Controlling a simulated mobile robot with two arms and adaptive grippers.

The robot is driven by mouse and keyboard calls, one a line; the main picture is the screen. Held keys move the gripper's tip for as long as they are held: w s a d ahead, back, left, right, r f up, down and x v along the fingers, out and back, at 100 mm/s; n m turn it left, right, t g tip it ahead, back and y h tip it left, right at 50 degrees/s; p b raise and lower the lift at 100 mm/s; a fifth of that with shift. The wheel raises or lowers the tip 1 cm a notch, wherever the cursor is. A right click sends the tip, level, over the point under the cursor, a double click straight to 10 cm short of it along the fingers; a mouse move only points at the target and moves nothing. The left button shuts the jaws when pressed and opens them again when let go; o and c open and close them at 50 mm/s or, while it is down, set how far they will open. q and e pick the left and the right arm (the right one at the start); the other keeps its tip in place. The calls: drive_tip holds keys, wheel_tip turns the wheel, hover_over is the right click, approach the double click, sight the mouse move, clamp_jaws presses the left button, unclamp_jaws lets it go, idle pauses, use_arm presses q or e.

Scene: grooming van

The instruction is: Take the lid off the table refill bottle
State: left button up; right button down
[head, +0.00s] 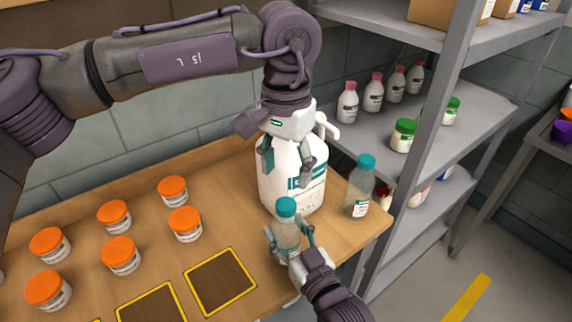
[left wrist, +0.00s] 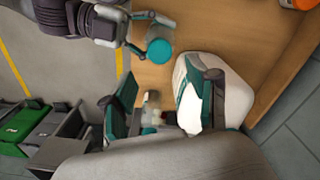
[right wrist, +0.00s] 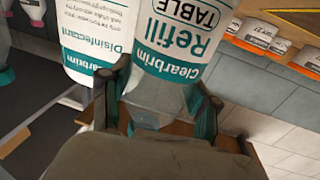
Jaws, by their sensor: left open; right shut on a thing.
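The table refill bottle (head: 287,232) is a small clear bottle with a teal lid (head: 286,207) on top. It stands upright near the table's front right edge; my right gripper (head: 288,243) is shut around its body. My left gripper (head: 289,168) is open and empty, pointing down above and behind the lid, in front of the big white jug. In the left wrist view the lid (left wrist: 160,50) lies beyond the open fingers, apart from them.
The white disinfectant jug (head: 290,190) stands just behind the bottle. Another clear teal-lidded bottle (head: 360,190) stands to the right. Several orange-lidded jars (head: 121,256) and yellow-edged dark squares (head: 220,282) fill the left. A grey shelf rack (head: 415,170) rises at right.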

sight(286, 204)
use_arm(q)
drive_tip(key=shift+f, duration=4)
drive_tip(key=shift+c, duration=0.3)
